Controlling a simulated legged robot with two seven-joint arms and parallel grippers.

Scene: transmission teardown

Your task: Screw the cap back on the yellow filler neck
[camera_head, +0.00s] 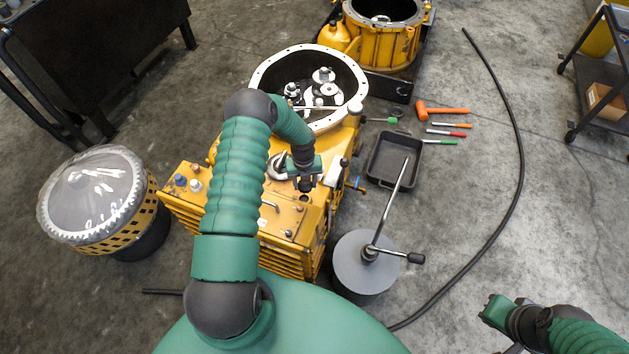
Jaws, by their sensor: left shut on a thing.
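My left gripper (306,183) reaches over the top of the yellow transmission housing (285,215), pointing down. It is shut on a small dark thing, apparently the cap, which the fingers mostly hide. A small round dark opening, apparently the filler neck (303,198), shows on the yellow top just below the fingertips. I cannot tell whether the held piece touches it. My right gripper (497,311) is at the lower right, over bare floor, away from the housing; its fingers are too unclear to read.
A white-rimmed bell housing (256,76) with parts inside stands behind. A black tray (378,172), an orange mallet (440,110) and several coloured tools lie right. A grey drum with a crank (361,272) stands close right. A black hose (522,165) curves across open floor.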

